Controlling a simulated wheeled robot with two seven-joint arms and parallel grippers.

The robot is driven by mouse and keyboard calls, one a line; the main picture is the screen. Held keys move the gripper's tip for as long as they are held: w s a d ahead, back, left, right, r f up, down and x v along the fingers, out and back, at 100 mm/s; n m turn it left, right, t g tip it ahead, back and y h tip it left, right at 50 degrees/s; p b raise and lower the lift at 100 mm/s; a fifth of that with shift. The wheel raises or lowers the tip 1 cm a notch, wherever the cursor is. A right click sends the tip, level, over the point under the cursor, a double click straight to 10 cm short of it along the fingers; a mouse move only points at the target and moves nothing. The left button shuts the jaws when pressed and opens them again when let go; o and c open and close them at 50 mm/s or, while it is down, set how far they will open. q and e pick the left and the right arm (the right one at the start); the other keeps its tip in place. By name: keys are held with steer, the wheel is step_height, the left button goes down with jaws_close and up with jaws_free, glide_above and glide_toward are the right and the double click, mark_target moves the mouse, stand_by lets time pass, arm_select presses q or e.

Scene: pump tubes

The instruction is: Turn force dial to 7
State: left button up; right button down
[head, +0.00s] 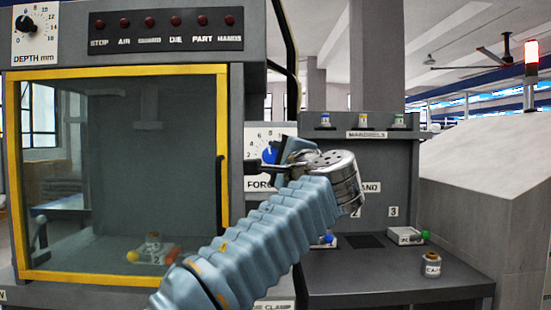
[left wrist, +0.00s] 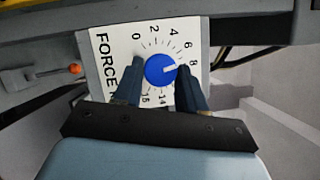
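The white force panel (head: 255,140) is on the machine front, right of the yellow-framed window. Its blue dial (head: 269,154) shows just left of my left gripper (head: 281,158). In the left wrist view the blue dial (left wrist: 160,71) has a white mark pointing right, at about 8. My left gripper's two fingers (left wrist: 158,75) lie on either side of the dial, close against it, the right one covering part of its edge. They look shut on it. My left arm crosses the head view's middle. My right gripper is not in view.
A yellow-framed window (head: 222,120) is to the left, with a depth dial (head: 26,23) above it. A dark bench (head: 400,275) on the right carries a labelled can (head: 432,265) and a small block (head: 405,236). An orange-tipped lever (left wrist: 74,69) is beside the panel.

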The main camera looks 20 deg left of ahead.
arm_select(q)
steer(key=o, duration=0.4)
steer(key=shift+b+v, duration=1.45)
steer(key=shift+v, duration=5.45)
